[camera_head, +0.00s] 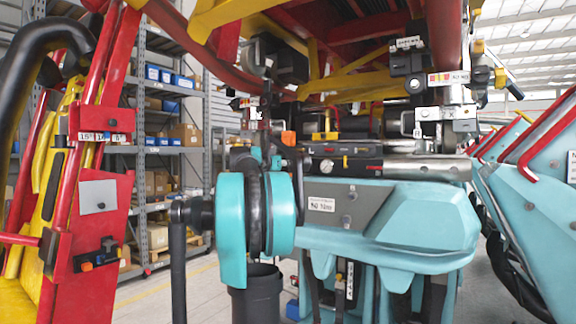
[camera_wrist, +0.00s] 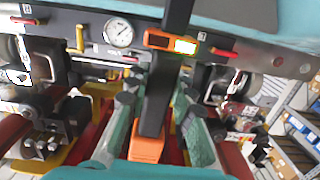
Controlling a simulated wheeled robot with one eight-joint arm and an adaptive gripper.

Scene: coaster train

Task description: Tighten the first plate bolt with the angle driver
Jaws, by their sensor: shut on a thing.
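In the wrist view my gripper (camera_wrist: 159,88) has its two green fingers closed around the dark body of the angle driver (camera_wrist: 154,105). The driver has an orange lower end and a small lit display on an orange block. Its dark shaft runs up out of the picture, so its tip is hidden. In the head view my teal and black arm stands in front of the console, and I cannot make out the fingers clearly. A pale plate (camera_head: 98,196) with a small dark bolt-like dot is on the red frame at left. I cannot tell which bolt is the first plate bolt.
A teal console (camera_head: 390,225) with a round gauge (camera_head: 326,166) stands close to my arm. Red and yellow train structure (camera_head: 350,60) hangs above. A black cylinder (camera_head: 256,295) is below my arm. Shelving (camera_head: 165,130) stands behind; teal panels are at right.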

